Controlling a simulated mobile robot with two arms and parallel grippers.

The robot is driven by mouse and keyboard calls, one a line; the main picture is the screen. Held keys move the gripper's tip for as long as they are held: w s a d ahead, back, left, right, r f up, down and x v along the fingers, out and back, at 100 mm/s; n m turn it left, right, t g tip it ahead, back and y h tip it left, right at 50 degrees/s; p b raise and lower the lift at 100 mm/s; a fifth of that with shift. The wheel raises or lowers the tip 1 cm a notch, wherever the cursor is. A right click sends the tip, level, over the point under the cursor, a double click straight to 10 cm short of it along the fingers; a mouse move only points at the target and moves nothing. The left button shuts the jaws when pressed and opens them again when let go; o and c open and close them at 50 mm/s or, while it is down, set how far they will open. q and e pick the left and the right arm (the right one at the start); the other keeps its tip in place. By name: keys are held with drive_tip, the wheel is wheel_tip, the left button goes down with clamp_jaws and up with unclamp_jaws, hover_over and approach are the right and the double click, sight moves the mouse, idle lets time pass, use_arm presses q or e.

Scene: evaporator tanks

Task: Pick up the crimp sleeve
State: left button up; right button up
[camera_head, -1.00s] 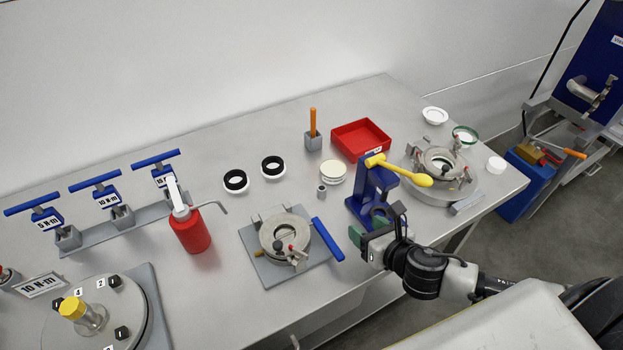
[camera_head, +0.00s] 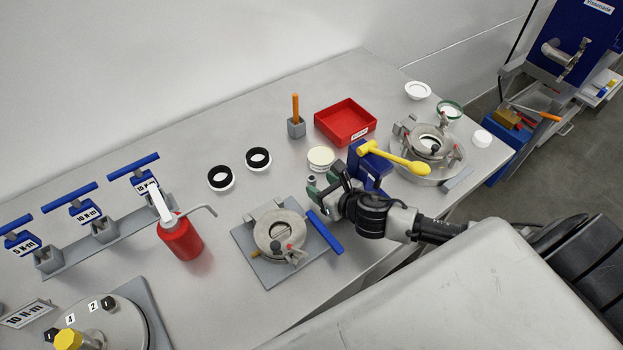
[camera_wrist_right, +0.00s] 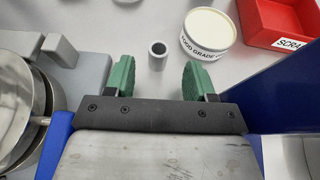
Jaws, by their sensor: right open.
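The crimp sleeve, a small grey hollow cylinder (camera_wrist_right: 157,55), stands upright on the grey bench in the right wrist view. It lies just ahead of the gap between the green finger pads, apart from both. My right gripper (camera_wrist_right: 160,78) is open and empty. In the head view the right gripper (camera_head: 324,181) is low over the bench, between the clamp fixture and the blue press, and the sleeve is mostly hidden beside its fingers. My left gripper is not in view.
A round white tub (camera_wrist_right: 208,33) stands close to the right of the sleeve, with a red scrap tray (camera_wrist_right: 284,22) beyond it. The blue press (camera_head: 370,172) is right of the gripper. The clamp fixture with a blue handle (camera_head: 325,232) is to the left.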

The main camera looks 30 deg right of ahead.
sight(315, 182)
drive_tip(key=x, duration=0.3)
drive_tip(key=shift+w+a+r+p, duration=0.1)
drive_tip(key=shift+w+a+p, duration=0.1)
drive_tip(key=shift+p, duration=0.1)
drive_tip(key=shift+w, duration=0.15)
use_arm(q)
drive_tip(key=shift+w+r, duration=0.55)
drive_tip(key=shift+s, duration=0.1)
use_arm(e)
drive_tip(key=shift+c, duration=0.2)
drive_tip(key=shift+c, duration=1.1)
clamp_jaws()
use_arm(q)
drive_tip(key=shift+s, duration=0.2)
